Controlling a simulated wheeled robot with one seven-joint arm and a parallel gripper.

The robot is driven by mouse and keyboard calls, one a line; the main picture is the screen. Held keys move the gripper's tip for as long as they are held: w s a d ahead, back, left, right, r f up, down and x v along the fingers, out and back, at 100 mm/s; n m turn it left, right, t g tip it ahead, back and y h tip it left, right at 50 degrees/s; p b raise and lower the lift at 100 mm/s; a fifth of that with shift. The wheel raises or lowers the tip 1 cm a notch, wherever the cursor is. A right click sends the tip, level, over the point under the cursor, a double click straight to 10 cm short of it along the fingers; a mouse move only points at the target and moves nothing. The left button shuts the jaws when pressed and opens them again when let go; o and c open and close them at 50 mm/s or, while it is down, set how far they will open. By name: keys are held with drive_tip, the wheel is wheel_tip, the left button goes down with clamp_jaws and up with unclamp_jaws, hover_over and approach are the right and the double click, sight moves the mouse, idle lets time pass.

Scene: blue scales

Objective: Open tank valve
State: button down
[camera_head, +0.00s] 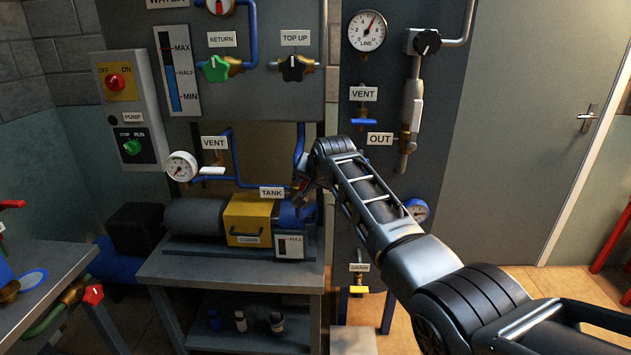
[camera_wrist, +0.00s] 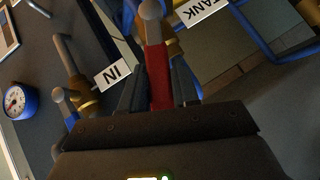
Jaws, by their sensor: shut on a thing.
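The TANK label (camera_head: 272,192) sits above the pump on the bench, beside a blue pipe; the label also shows at the top of the wrist view (camera_wrist: 201,10). My gripper (camera_head: 304,188) is just right of that label. In the wrist view, my gripper (camera_wrist: 157,82) is shut on a red valve lever (camera_wrist: 158,77), which stands between its two dark fingers. A brass fitting (camera_wrist: 174,47) shows just beyond the lever. In the head view, my wrist hides most of the valve.
An IN label (camera_wrist: 113,74) and another valve with a brass collar (camera_wrist: 88,108) are close to my gripper. Blue pipes (camera_head: 299,147) run near it. The pump with a yellow guard (camera_head: 248,218) lies below. A blue gauge (camera_head: 417,209) is behind my arm.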

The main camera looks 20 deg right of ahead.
drive_tip(key=shift+w+a+r+n+g+h+b, duration=0.15)
drive_tip(key=shift+a+n+g+h+b, duration=0.15)
drive_tip(key=shift+a+h+b, duration=0.25)
drive_tip(key=shift+w+a+r+n+g+h+b, duration=0.1)
drive_tip(key=shift+w+a+n+g+h+b, duration=0.1)
drive_tip(key=shift+a+n+h+b, duration=0.3)
drive_tip(key=shift+w+a+r+n+g+h+b, duration=0.1)
drive_tip(key=shift+w+a+n+g+h+b, duration=0.1)
drive_tip(key=shift+a+h+b, duration=0.45)
drive_tip(key=c, duration=0.9)
unclamp_jaws()
drive_tip(key=shift+s+r, duration=0.1)
drive_tip(key=shift+v, duration=3.7)
